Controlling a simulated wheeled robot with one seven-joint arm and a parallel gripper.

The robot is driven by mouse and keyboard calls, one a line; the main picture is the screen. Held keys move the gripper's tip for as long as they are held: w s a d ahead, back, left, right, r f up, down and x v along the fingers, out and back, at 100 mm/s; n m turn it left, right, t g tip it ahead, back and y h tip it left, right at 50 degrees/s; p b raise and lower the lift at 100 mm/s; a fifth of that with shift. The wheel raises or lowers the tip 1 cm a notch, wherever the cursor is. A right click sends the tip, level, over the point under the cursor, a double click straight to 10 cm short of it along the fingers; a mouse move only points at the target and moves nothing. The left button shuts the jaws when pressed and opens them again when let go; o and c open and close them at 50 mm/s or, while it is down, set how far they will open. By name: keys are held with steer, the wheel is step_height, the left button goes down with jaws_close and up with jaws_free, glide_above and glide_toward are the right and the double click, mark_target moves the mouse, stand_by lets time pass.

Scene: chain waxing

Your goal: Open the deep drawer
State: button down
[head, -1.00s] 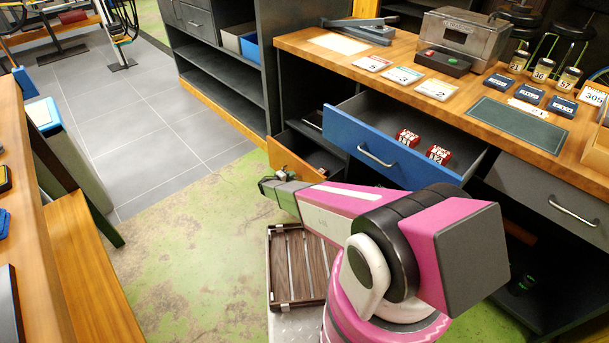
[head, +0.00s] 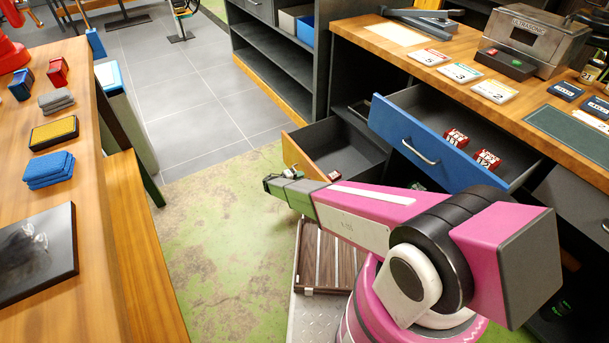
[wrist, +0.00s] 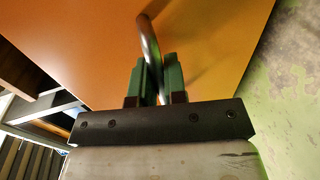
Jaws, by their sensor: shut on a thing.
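The deep drawer, with an orange front (head: 299,158) and dark grey inside, is pulled out low in the workbench in the head view. A small red and white item (head: 334,174) shows inside it. In the wrist view the orange front (wrist: 215,40) fills most of the picture, with its curved metal handle (wrist: 148,36). My gripper (wrist: 158,78) has its green fingers closed on either side of the handle. In the head view my gripper (head: 286,173) is at the drawer front, and my forearm partly hides the area to its right.
A blue-fronted drawer (head: 402,130) stands open above, holding red boxes (head: 487,160). A slatted wooden tray (head: 332,257) is below my arm. A wooden bench (head: 140,255) runs along the left. Green and grey floor (head: 215,225) lies open between.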

steer(key=shift+a, duration=0.1)
stand_by(0.3)
steer(key=c, duration=1.2)
jaws_free()
steer(key=v, duration=1.1)
